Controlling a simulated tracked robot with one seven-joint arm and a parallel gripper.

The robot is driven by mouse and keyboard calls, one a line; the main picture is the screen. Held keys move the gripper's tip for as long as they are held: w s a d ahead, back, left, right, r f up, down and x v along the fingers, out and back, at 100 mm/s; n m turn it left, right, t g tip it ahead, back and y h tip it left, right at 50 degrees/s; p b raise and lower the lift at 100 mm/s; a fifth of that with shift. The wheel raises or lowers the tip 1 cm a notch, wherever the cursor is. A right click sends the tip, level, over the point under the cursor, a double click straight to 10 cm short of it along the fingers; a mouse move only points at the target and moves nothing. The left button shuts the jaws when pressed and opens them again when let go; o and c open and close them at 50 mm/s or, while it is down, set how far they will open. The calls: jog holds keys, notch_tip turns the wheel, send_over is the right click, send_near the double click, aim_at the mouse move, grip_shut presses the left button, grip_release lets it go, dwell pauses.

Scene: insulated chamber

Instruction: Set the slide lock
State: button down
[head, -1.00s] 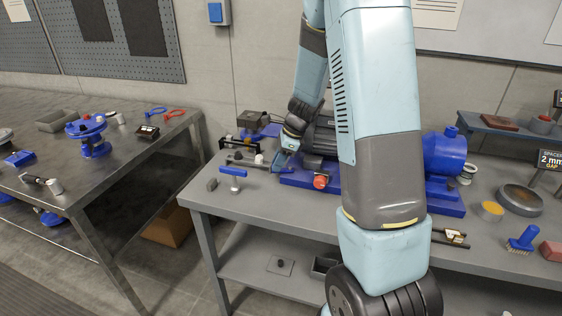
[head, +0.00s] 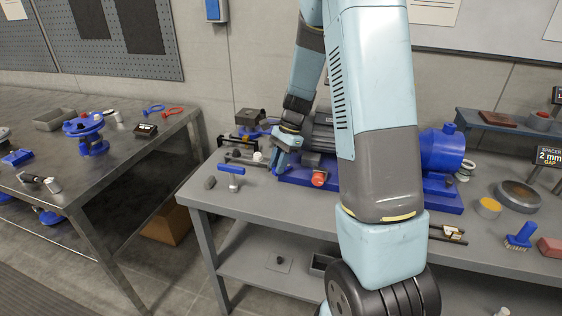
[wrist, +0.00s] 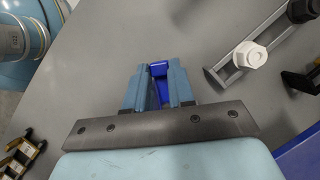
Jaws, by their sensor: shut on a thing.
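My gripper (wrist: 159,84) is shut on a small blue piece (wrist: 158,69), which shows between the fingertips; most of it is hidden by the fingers. In the head view my gripper (head: 281,157) is above the left end of the bench, beside the blue-based machine. A slide fixture with a grey slotted bar (wrist: 221,76) lies up and right of the fingers in the wrist view, apart from them. A white hex knob (wrist: 249,55) sits on the bar, and a black knob (wrist: 303,10) is beyond it. The white knob (head: 257,157) is just left of my gripper in the head view.
A blue T-handled tool (head: 232,170) and a dark grey piece (head: 210,183) stand near the bench's left edge. Bare bench top (head: 270,205) lies in front.

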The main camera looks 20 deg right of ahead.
jog(key=n, duration=0.2)
jog(key=s+n+g, duration=0.1)
jog(key=shift+s+d+n+h, duration=0.2)
jog(key=shift+n+h, duration=0.1)
jog(key=shift+n, duration=0.1)
jog(key=shift+s+d+f+n+g+h, duration=0.15)
jog(key=shift+n+g, duration=0.1)
jog(key=shift+n, duration=0.3)
jog(key=shift+s+d+r+n+g+h, duration=0.1)
jog(key=shift+s+n+g+h, duration=0.1)
jog(key=shift+n, duration=0.3)
jog(key=shift+s+d+f+n+g+h, duration=0.15)
jog(key=shift+n+g, duration=0.1)
jog(key=shift+n, duration=0.3)
jog(key=shift+r, duration=0.1)
jog(key=c, duration=1)
grip_release()
jog(key=shift+d, duration=0.1)
jog(key=shift+o, duration=0.2)
jog(key=shift+w, duration=0.1)
jog(key=shift+r, duration=0.15)
